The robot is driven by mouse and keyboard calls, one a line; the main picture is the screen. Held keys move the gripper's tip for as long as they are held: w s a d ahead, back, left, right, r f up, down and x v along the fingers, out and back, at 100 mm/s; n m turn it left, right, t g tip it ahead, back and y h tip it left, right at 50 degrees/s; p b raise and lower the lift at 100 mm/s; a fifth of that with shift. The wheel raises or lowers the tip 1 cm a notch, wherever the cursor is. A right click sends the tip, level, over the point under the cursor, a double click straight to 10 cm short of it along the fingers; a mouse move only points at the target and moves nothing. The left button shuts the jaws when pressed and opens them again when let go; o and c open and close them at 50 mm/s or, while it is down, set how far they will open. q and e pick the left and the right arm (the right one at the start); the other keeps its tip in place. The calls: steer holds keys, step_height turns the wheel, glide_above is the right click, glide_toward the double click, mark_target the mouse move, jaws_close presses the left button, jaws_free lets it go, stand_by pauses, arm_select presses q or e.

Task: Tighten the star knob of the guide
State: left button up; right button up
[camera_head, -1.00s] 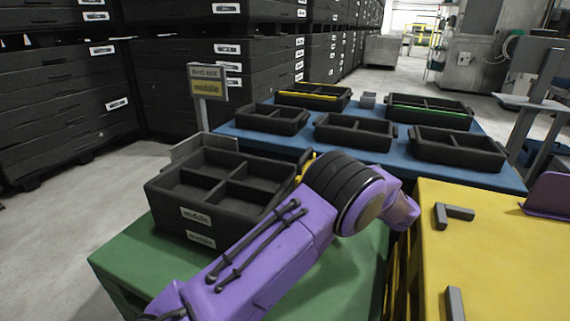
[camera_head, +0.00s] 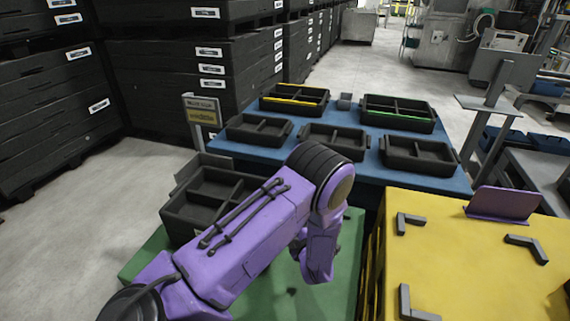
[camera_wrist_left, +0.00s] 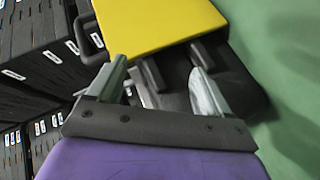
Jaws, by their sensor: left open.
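My left arm reaches in from the left over the green table (camera_head: 275,300) in the head view, its wrist bent down right of the black divided tray (camera_head: 180,218). My left gripper (camera_wrist_left: 158,66) shows in the left wrist view with two grey fingers spread apart. Behind and between the fingers are dark block-like parts and a black body (camera_wrist_left: 235,80); I cannot tell whether the fingers touch any of it. I cannot make out the star knob in either view. A grey upright plate (camera_head: 192,168) stands behind the tray; whether it belongs to the guide is unclear. My right gripper is not in view.
A blue table (camera_head: 350,175) behind carries several black trays, with yellow and green strips on two. A yellow table (camera_head: 470,255) with grey corner brackets and a purple plate (camera_head: 503,204) stands right. Black crate stacks (camera_head: 195,70) stand left. A yellow surface (camera_wrist_left: 160,22) tops the wrist view.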

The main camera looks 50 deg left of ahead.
arm_select(q)
steer(key=s+m, duration=0.1)
steer(key=s+d+m+h+p, duration=0.1)
steer(key=s, duration=0.1)
steer(key=s+m+p, duration=0.1)
steer(key=shift+s+d+r+m, duration=0.15)
steer(key=shift+r+m, duration=0.15)
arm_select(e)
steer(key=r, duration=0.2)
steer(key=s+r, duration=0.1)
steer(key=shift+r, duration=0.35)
